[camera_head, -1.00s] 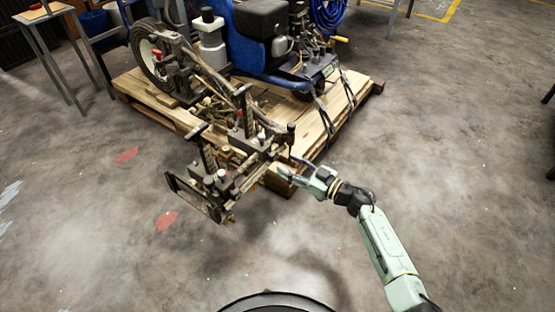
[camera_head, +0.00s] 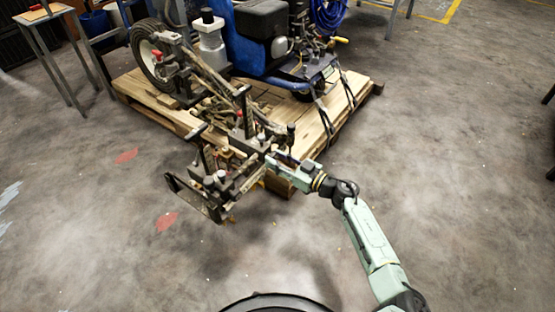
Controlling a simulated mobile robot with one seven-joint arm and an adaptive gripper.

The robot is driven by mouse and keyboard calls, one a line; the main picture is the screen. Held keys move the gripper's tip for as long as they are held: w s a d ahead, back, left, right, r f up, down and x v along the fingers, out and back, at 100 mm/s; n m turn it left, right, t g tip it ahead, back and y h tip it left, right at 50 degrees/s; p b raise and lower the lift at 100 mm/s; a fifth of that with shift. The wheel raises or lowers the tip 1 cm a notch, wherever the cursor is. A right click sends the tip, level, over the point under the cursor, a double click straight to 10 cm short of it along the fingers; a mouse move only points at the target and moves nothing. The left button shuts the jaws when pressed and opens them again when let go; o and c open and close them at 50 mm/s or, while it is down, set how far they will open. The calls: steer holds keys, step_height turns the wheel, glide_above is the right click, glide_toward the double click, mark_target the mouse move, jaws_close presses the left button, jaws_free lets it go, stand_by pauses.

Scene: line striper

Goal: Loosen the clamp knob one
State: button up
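The line striper (camera_head: 262,35) stands on a wooden pallet (camera_head: 310,118). Its front bracket assembly (camera_head: 222,185) sticks out past the pallet's near edge and carries several small knobs and upright handles. I cannot tell which of these knobs is clamp knob one. My gripper (camera_head: 268,160) is at the right side of this bracket assembly, close to its dark upright parts. Its fingertips are small and partly lost against the dark metal. I cannot tell whether they touch a knob or whether they are open or shut.
A dark upright post (camera_head: 291,137) stands just above my gripper. Straps (camera_head: 325,115) run from the machine to the pallet. A small table (camera_head: 45,18) is at the upper left.

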steer(key=c, duration=0.6)
steer(key=n+b, duration=0.4)
steer(key=n, duration=0.6)
steer(key=shift+n, duration=0.4)
stand_by(0.3)
steer(key=o, duration=1.1)
steer(key=shift+o, duration=0.2)
